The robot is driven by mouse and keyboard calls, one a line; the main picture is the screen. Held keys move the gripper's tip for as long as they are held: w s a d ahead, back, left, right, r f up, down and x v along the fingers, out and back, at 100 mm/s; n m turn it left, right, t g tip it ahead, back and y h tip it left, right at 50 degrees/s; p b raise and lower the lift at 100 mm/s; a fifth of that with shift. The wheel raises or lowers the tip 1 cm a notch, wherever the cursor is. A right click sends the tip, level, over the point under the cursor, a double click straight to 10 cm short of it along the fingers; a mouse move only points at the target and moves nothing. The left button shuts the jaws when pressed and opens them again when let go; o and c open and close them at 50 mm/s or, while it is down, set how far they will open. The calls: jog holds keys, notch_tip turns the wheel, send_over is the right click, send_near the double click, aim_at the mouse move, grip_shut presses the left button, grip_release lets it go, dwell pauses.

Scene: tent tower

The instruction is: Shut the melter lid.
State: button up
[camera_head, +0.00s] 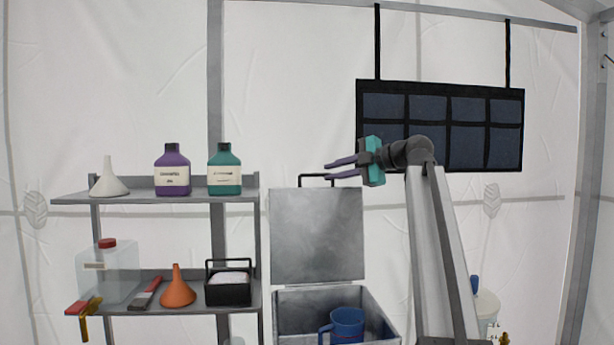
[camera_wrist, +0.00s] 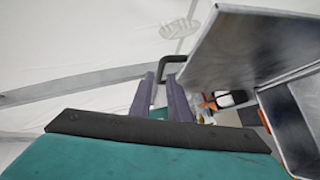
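The melter is a grey metal box (camera_head: 383,325). Its lid (camera_head: 317,238) stands open, upright at the back, with a black bar handle (camera_head: 316,177) on its top edge. A blue mug (camera_head: 347,325) is inside the box. My gripper (camera_head: 328,171) is open and empty, its purple fingers pointing left beside the top of the handle. In the wrist view the lid (camera_wrist: 235,50) fills the upper right. The handle (camera_wrist: 180,58) shows just beyond the fingertips (camera_wrist: 160,77), and I cannot tell whether they touch. The box (camera_wrist: 292,130) is at lower right.
A grey shelf (camera_head: 140,197) to the left holds a purple bottle (camera_head: 172,172), a green bottle (camera_head: 224,172), funnels and a black caddy (camera_head: 228,290). A dark pocket panel (camera_head: 440,125) hangs behind my arm.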

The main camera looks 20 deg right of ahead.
aim_at(315, 176)
jog(key=p+x, duration=0.3)
jog(key=x, duration=0.7)
jog(key=shift+r+p, duration=0.1)
jog(key=shift+p, duration=0.25)
grip_shut()
jog(key=shift+s, duration=0.1)
